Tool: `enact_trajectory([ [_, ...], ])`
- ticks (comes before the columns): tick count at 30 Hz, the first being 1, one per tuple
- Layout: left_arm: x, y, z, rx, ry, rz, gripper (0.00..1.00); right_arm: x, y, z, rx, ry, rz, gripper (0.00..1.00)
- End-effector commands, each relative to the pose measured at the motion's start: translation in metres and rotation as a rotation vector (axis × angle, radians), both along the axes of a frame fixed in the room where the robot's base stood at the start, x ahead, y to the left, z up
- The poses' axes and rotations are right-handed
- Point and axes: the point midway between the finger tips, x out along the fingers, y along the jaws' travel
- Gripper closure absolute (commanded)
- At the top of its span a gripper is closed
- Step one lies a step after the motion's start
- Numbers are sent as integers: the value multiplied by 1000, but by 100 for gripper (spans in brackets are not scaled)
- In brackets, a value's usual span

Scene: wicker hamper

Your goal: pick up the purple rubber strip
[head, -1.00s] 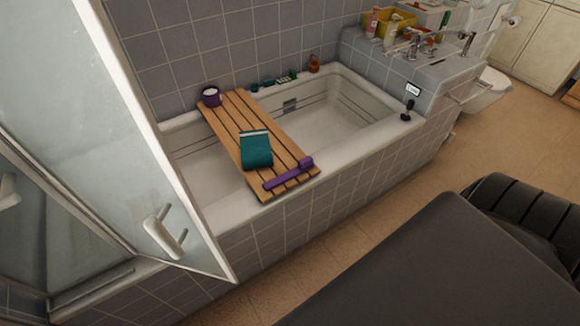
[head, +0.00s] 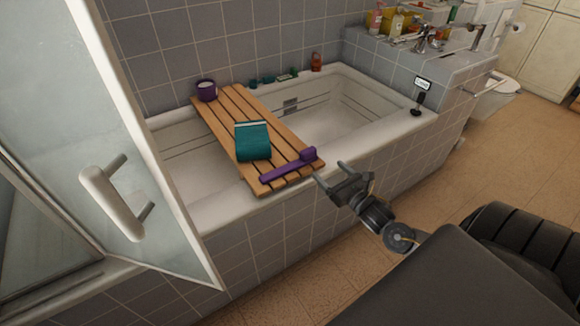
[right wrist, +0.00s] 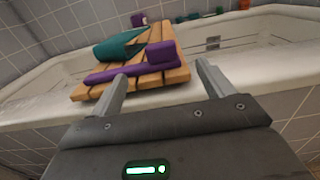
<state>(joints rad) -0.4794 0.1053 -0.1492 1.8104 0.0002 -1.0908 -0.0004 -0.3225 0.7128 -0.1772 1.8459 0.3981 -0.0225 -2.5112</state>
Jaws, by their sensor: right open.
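The purple rubber strip (head: 287,168) lies on the near end of a slatted wooden bath board (head: 279,127). My right gripper (head: 328,170) is open and empty, just right of the board's near end and apart from the strip. In the right wrist view its two fingers point toward the board, with the left fingertip overlapping the strip in the picture. My left gripper is not in view.
A folded teal cloth (head: 253,141) lies on the board beside the strip. A purple cup (head: 206,90) stands at the board's far end. The board spans the white bathtub (head: 345,111). A glass door with a white handle (head: 113,199) stands at left.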

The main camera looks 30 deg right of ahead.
Motion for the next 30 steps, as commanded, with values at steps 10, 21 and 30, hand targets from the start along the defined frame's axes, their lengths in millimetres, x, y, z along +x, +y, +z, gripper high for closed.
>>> enact_trajectory([
  [10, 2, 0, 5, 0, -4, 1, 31, 48, -2, 0, 3, -1, -3, 20],
  [21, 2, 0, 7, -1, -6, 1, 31, 69, -1, 1, 5, -1, -3, 20],
  [30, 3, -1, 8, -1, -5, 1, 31, 105, -2, 1, 5, 2, -2, 20],
])
